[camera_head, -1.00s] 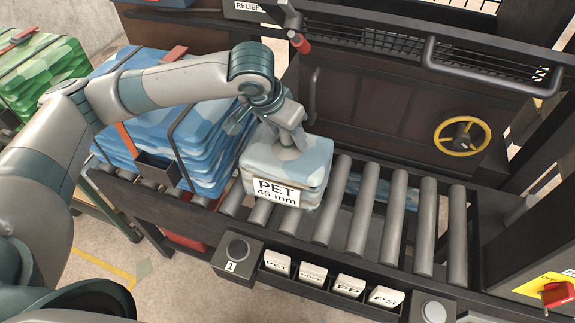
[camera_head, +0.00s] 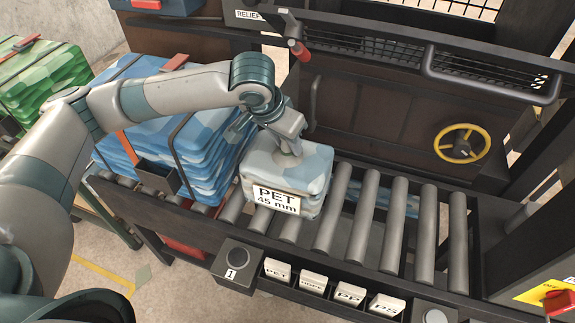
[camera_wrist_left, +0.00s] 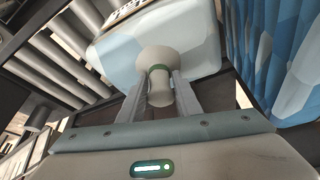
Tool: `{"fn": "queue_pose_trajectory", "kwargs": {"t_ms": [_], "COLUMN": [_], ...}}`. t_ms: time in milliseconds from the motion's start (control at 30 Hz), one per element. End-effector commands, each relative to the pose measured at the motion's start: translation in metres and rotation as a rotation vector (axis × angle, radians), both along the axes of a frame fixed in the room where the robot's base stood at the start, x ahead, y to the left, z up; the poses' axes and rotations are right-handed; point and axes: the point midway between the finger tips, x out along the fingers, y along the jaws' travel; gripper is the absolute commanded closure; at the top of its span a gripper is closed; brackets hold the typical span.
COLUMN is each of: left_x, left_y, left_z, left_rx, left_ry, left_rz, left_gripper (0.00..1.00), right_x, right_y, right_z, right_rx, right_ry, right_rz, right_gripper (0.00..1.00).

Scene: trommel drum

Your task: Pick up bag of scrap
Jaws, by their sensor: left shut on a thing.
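The bag of scrap (camera_head: 290,180) is a pale blue and white block-shaped bag labelled "PET 45 mm". It is on or just above the roller conveyor, right of the large blue bale; I cannot tell whether it touches the rollers. My left gripper (camera_head: 291,147) comes down onto its top and is shut on the bag's neck. In the left wrist view the two fingers (camera_wrist_left: 160,92) clasp the pale neck, and the bag (camera_wrist_left: 195,45) shows beyond them. My right gripper is not in view.
The large strapped blue bale (camera_head: 205,135) stands close on the left. Bare rollers (camera_head: 395,225) lie to the right. A dark machine with a yellow handwheel (camera_head: 462,143) stands behind. A rack of labelled tags (camera_head: 330,288) and a button box (camera_head: 236,262) line the front edge.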

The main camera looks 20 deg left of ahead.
Motion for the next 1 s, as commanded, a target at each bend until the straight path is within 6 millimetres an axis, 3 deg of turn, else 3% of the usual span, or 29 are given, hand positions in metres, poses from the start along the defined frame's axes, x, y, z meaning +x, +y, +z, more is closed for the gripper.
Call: {"fn": "queue_pose_trajectory", "kwargs": {"t_ms": [267, 733, 1000], "left_x": [0.001, 0.001, -0.009], "left_y": [0.000, -0.001, -0.029], "left_z": [0.007, 0.042, 0.058], "left_rx": [-0.001, -0.001, -0.003], "left_ry": [-0.002, -0.003, -0.003], "left_rz": [0.000, 0.000, -0.005], "left_gripper": [1.00, 1.00, 1.00], "right_x": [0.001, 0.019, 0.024], "right_y": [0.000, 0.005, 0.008], "right_z": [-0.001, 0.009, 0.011], "right_rx": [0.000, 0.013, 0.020], "right_ry": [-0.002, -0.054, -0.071], "right_rz": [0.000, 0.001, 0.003], "right_gripper": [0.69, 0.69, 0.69]}}
